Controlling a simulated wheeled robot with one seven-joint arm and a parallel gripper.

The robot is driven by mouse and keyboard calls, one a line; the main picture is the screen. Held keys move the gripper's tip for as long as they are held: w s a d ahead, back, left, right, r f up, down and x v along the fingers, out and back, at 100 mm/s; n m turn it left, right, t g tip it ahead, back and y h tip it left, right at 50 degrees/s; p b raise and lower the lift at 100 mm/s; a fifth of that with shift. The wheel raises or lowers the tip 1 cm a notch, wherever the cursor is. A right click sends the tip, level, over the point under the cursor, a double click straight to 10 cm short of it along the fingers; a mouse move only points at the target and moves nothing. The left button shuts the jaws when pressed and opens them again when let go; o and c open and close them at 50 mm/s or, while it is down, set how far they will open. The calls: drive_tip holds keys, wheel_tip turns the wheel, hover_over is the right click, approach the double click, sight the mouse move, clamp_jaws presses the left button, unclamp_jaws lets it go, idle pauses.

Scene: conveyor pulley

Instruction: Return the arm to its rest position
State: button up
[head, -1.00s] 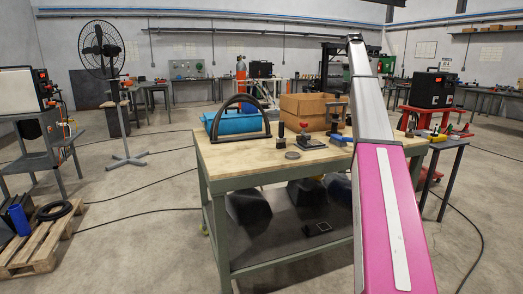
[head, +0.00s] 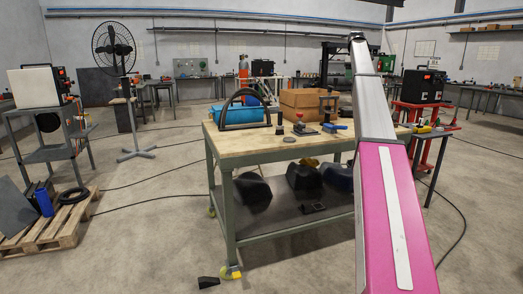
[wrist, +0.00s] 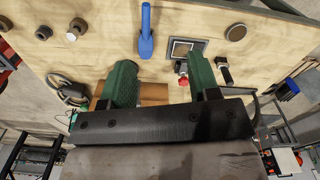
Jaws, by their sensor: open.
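My arm (head: 385,210), pink and silver, reaches up and forward on the right of the head view, over the right end of a wooden-topped workbench (head: 240,150). Its end and my gripper are hidden there. In the wrist view my gripper (wrist: 163,82) shows two green fingers spread apart on a dark bar, with nothing held between them. The bench top (wrist: 90,50) lies beyond the fingers. A blue-handled tool (wrist: 147,40) and a small red-knobbed fixture (wrist: 183,77) lie on it near the fingers, apart from them as far as I can tell.
A cardboard box (head: 300,104), a blue item (head: 232,115) and a black arch (head: 228,100) are on the bench. A pallet (head: 50,228) is at left, a fan (head: 113,50) behind, and a red cart (head: 418,110) at right.

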drive_tip(key=s+a+f+m, duration=0.1)
drive_tip(key=s+a+f, duration=0.55)
drive_tip(key=f, duration=0.85)
drive_tip(key=s+a+f+m, duration=0.1)
drive_tip(key=s+a+f, duration=0.5)
drive_tip(key=f, duration=0.8)
drive_tip(key=s+a+f+m, duration=0.2)
drive_tip(key=s+a+f, duration=0.2)
drive_tip(key=s+f, duration=0.75)
drive_tip(key=s+a+f+m, duration=0.1)
drive_tip(key=s+a+f, duration=0.2)
drive_tip(key=s+f, duration=0.5)
drive_tip(key=s+a+f+m, duration=0.1)
drive_tip(key=s+a+f, duration=0.3)
drive_tip(key=s+f, duration=0.4)
drive_tip(key=s+a+f+m, duration=0.1)
drive_tip(key=s+a+f, duration=0.3)
drive_tip(key=s+f, duration=0.5)
drive_tip(key=s, duration=0.4)
